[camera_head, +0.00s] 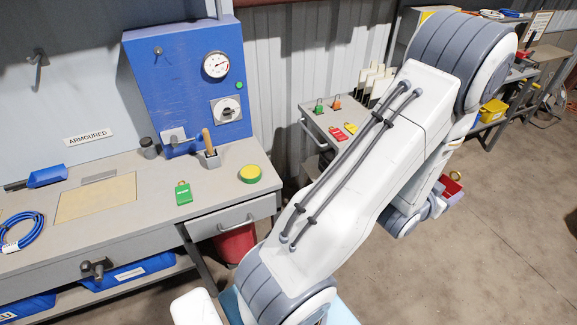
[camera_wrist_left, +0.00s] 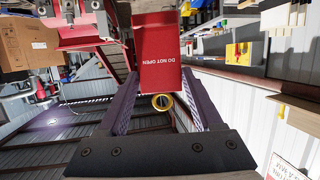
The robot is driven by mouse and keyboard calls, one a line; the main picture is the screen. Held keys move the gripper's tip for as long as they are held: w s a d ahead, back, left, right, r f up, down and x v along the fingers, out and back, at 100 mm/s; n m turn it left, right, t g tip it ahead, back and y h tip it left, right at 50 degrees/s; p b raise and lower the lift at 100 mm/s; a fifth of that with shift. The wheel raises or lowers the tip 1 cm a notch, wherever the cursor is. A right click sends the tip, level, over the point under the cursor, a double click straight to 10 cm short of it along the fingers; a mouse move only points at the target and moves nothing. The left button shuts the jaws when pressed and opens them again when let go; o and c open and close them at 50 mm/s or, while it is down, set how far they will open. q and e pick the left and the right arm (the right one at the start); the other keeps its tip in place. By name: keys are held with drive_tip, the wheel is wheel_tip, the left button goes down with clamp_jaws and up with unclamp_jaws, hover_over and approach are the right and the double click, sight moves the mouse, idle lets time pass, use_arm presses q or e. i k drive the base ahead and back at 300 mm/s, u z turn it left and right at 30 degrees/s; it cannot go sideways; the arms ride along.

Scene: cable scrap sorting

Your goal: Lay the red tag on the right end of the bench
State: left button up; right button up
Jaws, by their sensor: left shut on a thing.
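The red tag (camera_wrist_left: 158,55), lettered DO NOT OPEN, is between my left gripper's fingers (camera_wrist_left: 158,78) in the left wrist view, with a brass-coloured ring below its lettering. In the head view the tag (camera_head: 452,187) shows as a small red patch at my left gripper (camera_head: 440,197), over the floor to the right of the bench. The gripper is shut on it. My right gripper is not in view.
A blue panel with a gauge (camera_head: 216,65) stands at the bench's back. A smaller grey stand (camera_head: 318,122) holds several tags, one red (camera_head: 338,133). My left arm hides part of the space between. A red bin (camera_head: 236,242) stands under the bench.

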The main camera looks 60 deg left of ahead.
sight(168, 197)
drive_tip(key=i, duration=0.95)
drive_tip(key=u, duration=3.3)
